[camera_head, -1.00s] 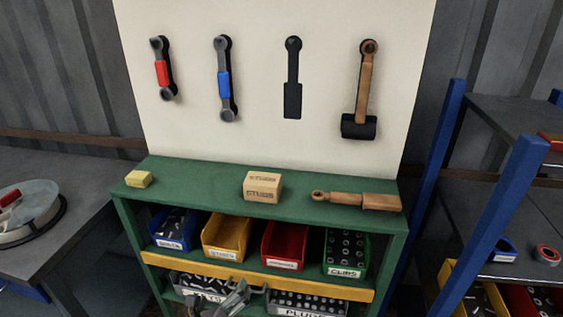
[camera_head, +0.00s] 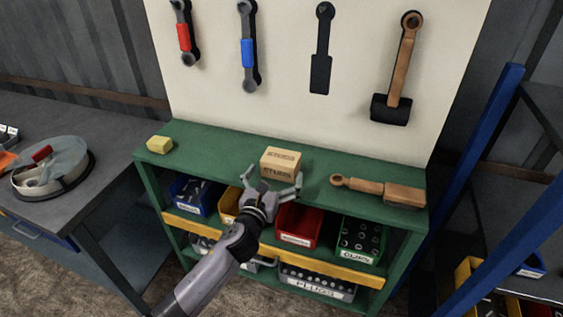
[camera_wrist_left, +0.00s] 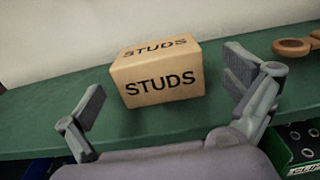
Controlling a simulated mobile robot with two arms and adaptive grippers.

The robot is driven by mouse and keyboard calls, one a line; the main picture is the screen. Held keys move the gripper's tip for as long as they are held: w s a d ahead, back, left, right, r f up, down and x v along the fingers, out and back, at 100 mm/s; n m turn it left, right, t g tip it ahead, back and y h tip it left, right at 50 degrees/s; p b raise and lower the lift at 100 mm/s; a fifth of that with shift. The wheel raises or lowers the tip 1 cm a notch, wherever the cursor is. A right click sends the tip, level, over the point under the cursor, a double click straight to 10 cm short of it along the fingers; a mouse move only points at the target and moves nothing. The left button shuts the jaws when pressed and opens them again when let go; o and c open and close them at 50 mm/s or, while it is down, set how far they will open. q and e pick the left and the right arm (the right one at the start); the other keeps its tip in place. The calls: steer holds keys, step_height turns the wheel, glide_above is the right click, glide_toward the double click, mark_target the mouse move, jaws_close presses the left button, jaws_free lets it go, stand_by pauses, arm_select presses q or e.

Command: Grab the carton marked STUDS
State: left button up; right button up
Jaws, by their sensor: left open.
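The carton marked STUDS (camera_head: 281,163) is a small tan box on the green top shelf of the bench (camera_head: 221,146). In the left wrist view the carton (camera_wrist_left: 158,75) sits upright, its lettered front facing me. My left gripper (camera_head: 270,181) is open at the shelf's front edge, just in front of the carton. In the left wrist view its two fingers (camera_wrist_left: 165,97) are spread wide, one on each side of the carton's near face. I see no contact with it. My right gripper is not in view.
A wooden-handled tool (camera_head: 380,190) lies right of the carton, and a yellow block (camera_head: 159,144) sits at the shelf's left end. Bins, including a red one (camera_head: 298,226), stand below. A pegboard (camera_head: 290,105) with hanging tools rises behind. A blue-posted rack (camera_head: 480,200) stands at right.

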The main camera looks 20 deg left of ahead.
mark_target(281, 159)
arm_select(q)
steer(key=shift+w+p, duration=0.45)
steer(key=shift+w, duration=2.55)
steer(key=shift+a, duration=0.1)
steer(key=shift+s, duration=0.1)
steer(key=shift+c, duration=0.6)
steer(key=c, duration=1.3)
steer(key=shift+r, duration=0.1)
steer(key=shift+c, duration=0.7)
